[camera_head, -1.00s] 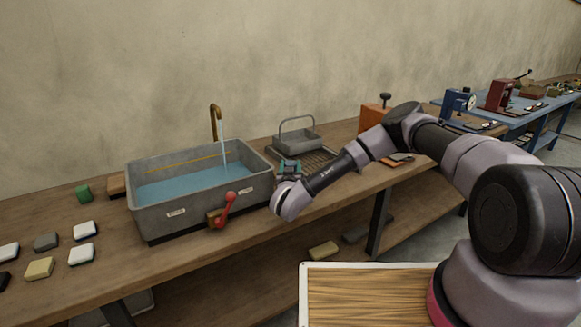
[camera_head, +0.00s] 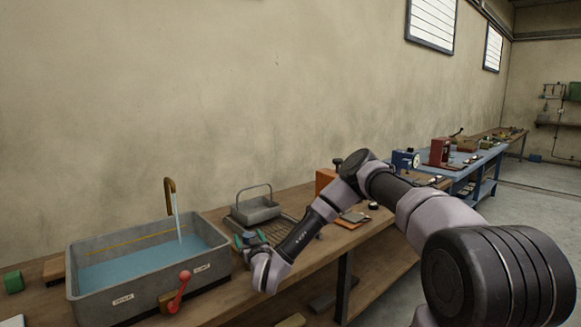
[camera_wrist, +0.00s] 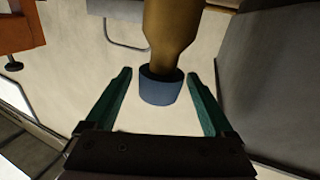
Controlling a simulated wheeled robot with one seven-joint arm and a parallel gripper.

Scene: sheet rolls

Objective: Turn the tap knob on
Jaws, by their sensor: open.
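The tap knob appears as a red lever (camera_head: 180,290) on a small brown mount at the front of a grey sink (camera_head: 75,279), tilted up to the right. The curved brass tap spout (camera_head: 169,198) rises behind the sink, and a thin stream of water (camera_head: 176,227) falls from it into the blue water inside. My gripper (camera_head: 250,240) is just right of the sink, apart from the lever. In the wrist view, my gripper (camera_wrist: 160,73) is open. A brass-coloured shaft (camera_wrist: 170,35) with a blue-grey end shows between its teal fingers; I cannot tell what it is.
A grey handled basket (camera_head: 256,213) stands on a rack right of the sink. An orange device (camera_head: 324,180) is farther right on the wooden bench. A green block (camera_head: 13,281) lies left of the sink. A blue bench (camera_head: 468,168) stands beyond.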

